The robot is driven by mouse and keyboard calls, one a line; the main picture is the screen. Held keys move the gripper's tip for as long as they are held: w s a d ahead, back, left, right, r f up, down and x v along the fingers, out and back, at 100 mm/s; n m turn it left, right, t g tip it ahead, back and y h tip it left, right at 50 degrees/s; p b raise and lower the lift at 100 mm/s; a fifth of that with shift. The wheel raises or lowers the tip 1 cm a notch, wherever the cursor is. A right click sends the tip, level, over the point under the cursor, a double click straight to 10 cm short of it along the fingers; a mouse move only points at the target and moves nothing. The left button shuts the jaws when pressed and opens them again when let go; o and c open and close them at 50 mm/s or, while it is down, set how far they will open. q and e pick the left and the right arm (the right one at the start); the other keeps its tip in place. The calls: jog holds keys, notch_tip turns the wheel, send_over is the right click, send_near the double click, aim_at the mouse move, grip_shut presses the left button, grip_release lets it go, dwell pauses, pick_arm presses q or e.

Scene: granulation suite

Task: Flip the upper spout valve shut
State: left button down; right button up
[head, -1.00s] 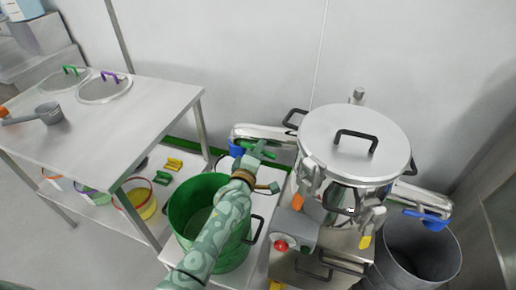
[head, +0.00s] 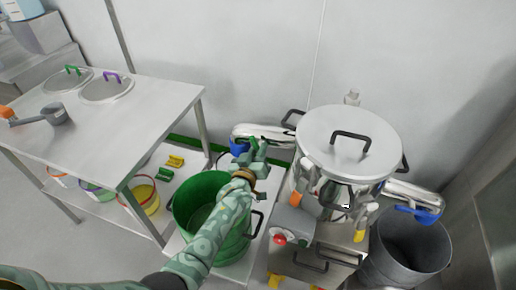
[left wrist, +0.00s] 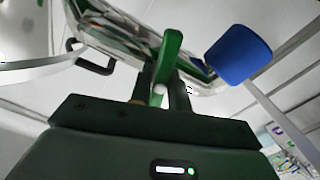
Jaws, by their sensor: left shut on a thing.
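The steel vessel (head: 330,178) has a spout (head: 262,131) on its left side, with a blue part (head: 238,147) at its outer end. A green lever (left wrist: 170,55) is by this spout, and the blue part shows beside it in the left wrist view (left wrist: 240,55). My left gripper (head: 254,159) is at the spout, just right of the blue part. Its fingers are shut on the green lever, and its hand partly hides the lever in the head view. A second spout (head: 398,190) with a blue handle (head: 418,215) is on the right. My right gripper is not in view.
A green bucket (head: 187,205) stands below the left spout, under my left arm. A grey bin (head: 405,250) stands under the right spout. A red button box (head: 285,235) is at the vessel's front. A steel table (head: 125,135) is on the left.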

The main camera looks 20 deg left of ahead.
pick_arm(q)
jog(key=shift+f+m, duration=0.1)
jog(key=shift+m, duration=2.1)
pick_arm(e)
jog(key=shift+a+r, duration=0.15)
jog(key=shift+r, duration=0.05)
pick_arm(q)
jog(key=c, duration=1.3)
grip_release()
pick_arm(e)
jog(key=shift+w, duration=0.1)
